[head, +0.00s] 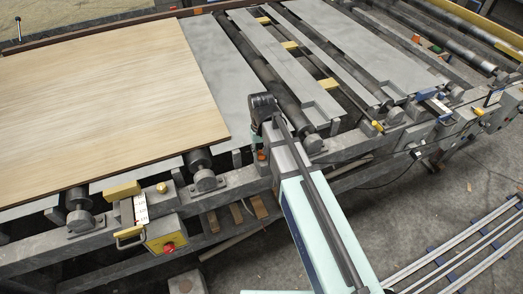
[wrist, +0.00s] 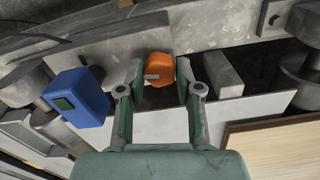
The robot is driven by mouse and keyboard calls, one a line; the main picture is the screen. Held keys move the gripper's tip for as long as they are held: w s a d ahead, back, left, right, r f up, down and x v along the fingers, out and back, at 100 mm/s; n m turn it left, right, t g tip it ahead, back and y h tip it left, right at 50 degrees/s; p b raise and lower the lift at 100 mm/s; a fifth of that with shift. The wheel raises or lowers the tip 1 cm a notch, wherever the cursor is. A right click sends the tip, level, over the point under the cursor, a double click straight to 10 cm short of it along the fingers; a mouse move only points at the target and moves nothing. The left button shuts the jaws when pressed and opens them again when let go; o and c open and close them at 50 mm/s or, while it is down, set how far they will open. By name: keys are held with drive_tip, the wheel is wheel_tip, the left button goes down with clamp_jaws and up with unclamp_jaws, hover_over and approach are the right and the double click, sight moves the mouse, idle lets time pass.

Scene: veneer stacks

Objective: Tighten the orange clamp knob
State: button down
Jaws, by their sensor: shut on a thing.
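The orange clamp knob (wrist: 161,67) is a faceted knob between my gripper's fingers in the wrist view. A small grey mark or bar shows on its near face. My gripper (wrist: 160,88) is shut on the knob, one finger on each side. In the head view my gripper (head: 258,143) is at the front rail of the roller table, mostly hidden by my arm. Only a small orange patch of the knob (head: 261,156) shows below it there.
A blue box (wrist: 76,97) sits left of my gripper in the wrist view. A veneer sheet (head: 110,90) covers the left of the roller table. A yellow control box with a red button (head: 168,248) hangs at the front. Rollers (head: 265,65) lie bare to the right.

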drive_tip(key=m, duration=0.4)
drive_tip(key=shift+s+m, duration=0.1)
drive_tip(key=shift+m, duration=0.2)
drive_tip(key=m, duration=0.3)
drive_tip(key=shift+m, duration=0.4)
drive_tip(key=m, duration=0.4)
drive_tip(key=shift+p, duration=0.35)
drive_tip(key=shift+m, duration=1.8)
drive_tip(key=c, duration=0.8)
unclamp_jaws()
drive_tip(key=shift+o, duration=0.2)
